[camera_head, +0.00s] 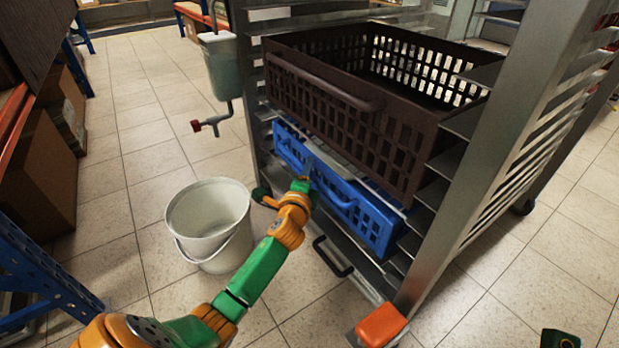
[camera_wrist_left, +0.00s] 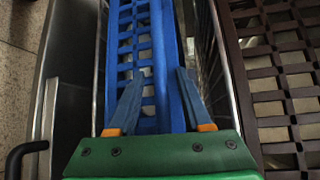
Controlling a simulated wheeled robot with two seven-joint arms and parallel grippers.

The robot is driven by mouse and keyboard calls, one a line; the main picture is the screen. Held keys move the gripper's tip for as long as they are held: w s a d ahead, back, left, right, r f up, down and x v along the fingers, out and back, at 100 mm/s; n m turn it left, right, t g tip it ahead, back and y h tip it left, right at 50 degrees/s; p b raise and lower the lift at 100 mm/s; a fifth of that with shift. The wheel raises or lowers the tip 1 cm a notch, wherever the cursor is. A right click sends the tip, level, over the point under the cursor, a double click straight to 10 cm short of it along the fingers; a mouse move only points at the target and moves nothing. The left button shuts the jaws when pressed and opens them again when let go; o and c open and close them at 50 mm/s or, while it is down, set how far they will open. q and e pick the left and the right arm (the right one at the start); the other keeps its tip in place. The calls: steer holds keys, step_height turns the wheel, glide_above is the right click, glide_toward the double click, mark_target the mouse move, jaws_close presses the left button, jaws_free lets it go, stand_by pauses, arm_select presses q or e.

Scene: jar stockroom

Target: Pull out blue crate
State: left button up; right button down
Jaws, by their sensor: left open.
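The blue crate (camera_head: 378,226) sits in the metal rack, below a brown crate, with its handle (camera_head: 335,197) on the front. My left gripper (camera_head: 309,182) is at the blue crate's front, close to the handle's left end. In the left wrist view, my left gripper (camera_wrist_left: 158,88) is open, its two fingers spread in front of the blue crate's lattice wall (camera_wrist_left: 142,30). A solid blue bar lies between or just beyond the fingertips; I cannot tell whether they touch it. A dark green part at the bottom right of the head view looks like my right gripper (camera_head: 560,339); its fingers do not show.
The brown crate (camera_head: 330,112) sits just above, and shows at the right of the left wrist view (camera_wrist_left: 275,75). A white bucket (camera_head: 212,215) stands on the floor left of the rack. A dispenser with a red tap (camera_head: 222,65) hangs at the rack's left. Floor at front right is clear.

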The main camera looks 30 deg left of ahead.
arm_select(q)
steer(key=shift+w, duration=0.1)
jaws_close()
stand_by(1.4)
